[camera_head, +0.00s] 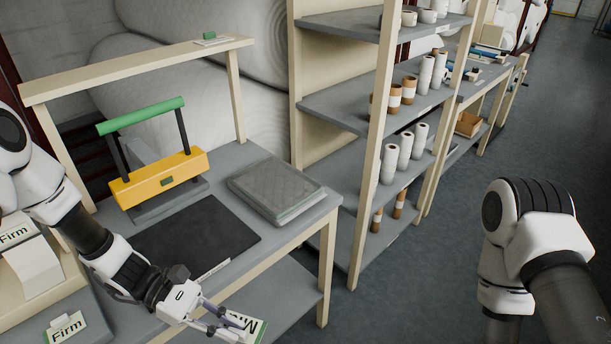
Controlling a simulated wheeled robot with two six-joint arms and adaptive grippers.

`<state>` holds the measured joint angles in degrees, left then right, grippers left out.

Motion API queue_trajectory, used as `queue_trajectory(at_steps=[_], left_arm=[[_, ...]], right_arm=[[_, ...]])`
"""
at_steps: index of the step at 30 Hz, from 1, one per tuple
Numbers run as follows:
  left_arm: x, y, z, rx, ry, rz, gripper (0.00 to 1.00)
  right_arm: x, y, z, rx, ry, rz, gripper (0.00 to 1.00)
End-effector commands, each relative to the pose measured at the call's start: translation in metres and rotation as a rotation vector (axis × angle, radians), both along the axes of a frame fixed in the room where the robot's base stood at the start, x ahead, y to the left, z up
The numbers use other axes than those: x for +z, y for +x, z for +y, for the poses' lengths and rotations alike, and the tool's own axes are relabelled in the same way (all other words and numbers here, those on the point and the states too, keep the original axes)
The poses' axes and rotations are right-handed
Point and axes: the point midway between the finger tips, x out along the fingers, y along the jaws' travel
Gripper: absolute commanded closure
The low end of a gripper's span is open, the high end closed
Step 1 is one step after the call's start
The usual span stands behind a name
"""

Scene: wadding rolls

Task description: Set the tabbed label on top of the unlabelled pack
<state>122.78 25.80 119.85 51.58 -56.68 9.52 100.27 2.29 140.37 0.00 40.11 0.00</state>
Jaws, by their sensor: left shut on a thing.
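My left gripper (221,322) is shut on a white label (248,325) with green edges and black lettering. Only part of the lettering shows, with a large M, and the fingers cover the label's near part, so I cannot make out its tab. The label is in front of the table's edge in the picture, clear of the pack. The unlabelled pack (272,187) is a flat grey quilted block on the right back of the table, with a bare top. My right arm stands at the right; its gripper is out of view.
A yellow press with a green handle (158,180) stands left of the pack. A dark mat (195,238) lies on the table (300,222). "Firm" labels (66,327) show at lower left. Shelves with rolls (404,150) stand behind at right. The space above the pack is clear.

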Motion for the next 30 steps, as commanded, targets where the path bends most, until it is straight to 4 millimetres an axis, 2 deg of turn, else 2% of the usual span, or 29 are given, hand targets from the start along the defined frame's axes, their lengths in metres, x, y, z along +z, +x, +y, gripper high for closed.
queue_trajectory(at_steps=[3,6,12,16,30], left_arm=[[0.006,0.028,-0.001,0.285,-0.001,0.005,1.00],[0.002,0.049,0.004,0.486,0.001,0.005,1.00],[-0.009,0.079,0.022,0.761,0.003,0.000,1.00],[-0.012,0.088,0.029,0.826,0.003,-0.002,1.00],[-0.012,0.088,0.029,0.828,0.002,-0.003,1.00]], right_arm=[[0.000,0.000,0.000,0.000,0.000,0.000,0.60],[0.000,0.000,0.000,0.000,0.000,0.000,0.60],[0.000,0.000,0.000,0.000,0.000,0.000,0.60],[0.000,0.000,0.000,0.000,0.000,0.000,0.60],[0.000,0.000,0.000,0.000,0.000,0.000,0.60]])
